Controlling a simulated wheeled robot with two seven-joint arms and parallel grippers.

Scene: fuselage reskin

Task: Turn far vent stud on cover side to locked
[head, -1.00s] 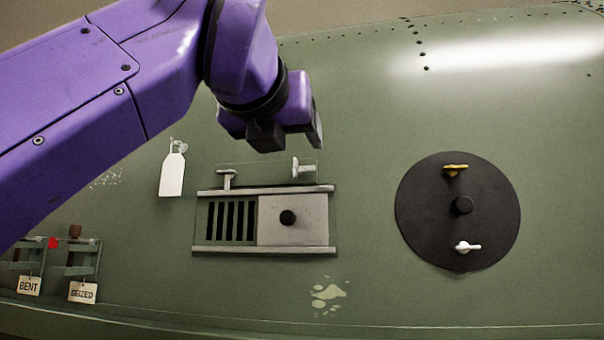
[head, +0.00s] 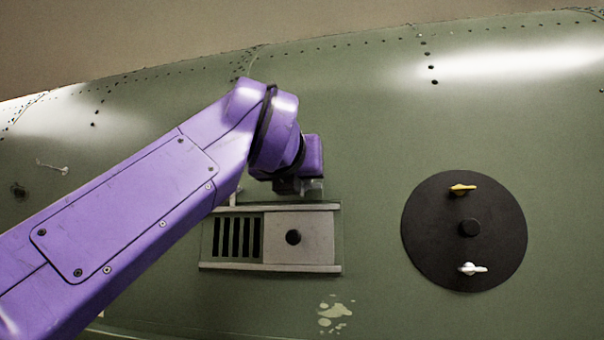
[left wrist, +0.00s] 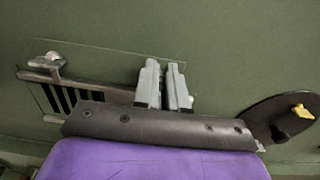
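The vent (head: 300,215) is a grey panel with dark slots on its left half and a plain cover (head: 315,250) with a black knob (head: 293,237) on its right half. The far stud on the cover side is hidden behind my left gripper (head: 312,187), which is at the upper rail above the cover. In the left wrist view, the fingers (left wrist: 164,85) of this gripper are close together with a narrow gap. I cannot tell whether they hold the stud. The other far stud (left wrist: 48,63) shows at upper left there. My right gripper is not in view.
A round black plate (head: 430,235) to the right carries a yellow handle (head: 462,189), a white handle (head: 472,269) and a central black knob (head: 470,229). The green skin between vent and plate is clear.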

